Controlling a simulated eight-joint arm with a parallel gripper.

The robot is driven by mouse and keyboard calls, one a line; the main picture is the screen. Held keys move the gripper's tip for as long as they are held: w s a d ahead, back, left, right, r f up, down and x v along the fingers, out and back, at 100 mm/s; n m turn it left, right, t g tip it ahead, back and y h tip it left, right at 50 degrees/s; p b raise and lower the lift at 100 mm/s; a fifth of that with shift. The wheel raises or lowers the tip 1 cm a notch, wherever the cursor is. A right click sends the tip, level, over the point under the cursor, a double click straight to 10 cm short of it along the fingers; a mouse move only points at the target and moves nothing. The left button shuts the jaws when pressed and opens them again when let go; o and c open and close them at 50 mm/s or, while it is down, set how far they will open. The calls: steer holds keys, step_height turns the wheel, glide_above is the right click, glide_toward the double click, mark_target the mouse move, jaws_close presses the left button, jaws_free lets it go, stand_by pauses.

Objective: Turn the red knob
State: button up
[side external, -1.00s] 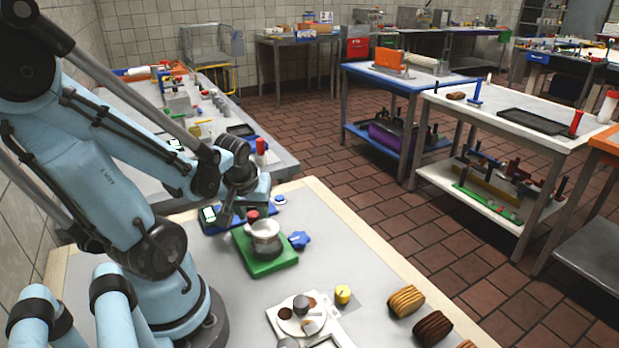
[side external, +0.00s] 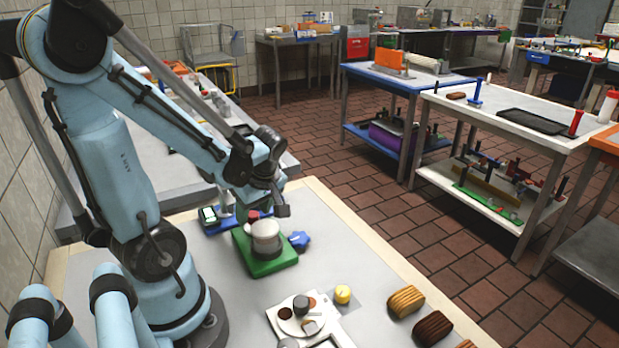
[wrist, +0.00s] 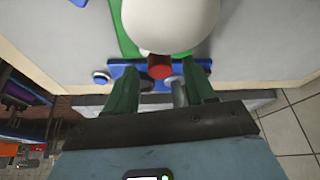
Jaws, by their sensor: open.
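The red knob (side external: 253,216) is on the blue base (side external: 212,226) behind the white pot. In the wrist view the red knob (wrist: 160,67) is partly covered by the round white pot (wrist: 172,25). My gripper (wrist: 161,72) is open, with one dark green finger on each side of the knob and a gap on both sides. In the side view my gripper (side external: 254,203) points down above the blue base, close to the knob. I cannot tell its exact height above the knob.
The pot stands on a green block (side external: 268,264), with a blue star-shaped knob (side external: 299,240) beside it. A blue button (wrist: 100,78) and a metal cylinder (wrist: 179,92) are near the red knob. A plate (side external: 303,318) and a yellow piece (side external: 343,294) lie in front.

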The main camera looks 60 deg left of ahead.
steer(key=v, duration=1.1)
steer(key=shift+r, duration=0.25)
steer(key=shift+d, duration=0.1)
steer(key=n+t+h, duration=0.1)
steer(key=n+h, duration=0.3)
steer(key=n, duration=0.3)
glide_above(252, 214)
steer(key=shift+f, duration=5.6)
steer(key=shift+c, duration=0.4)
jaws_close()
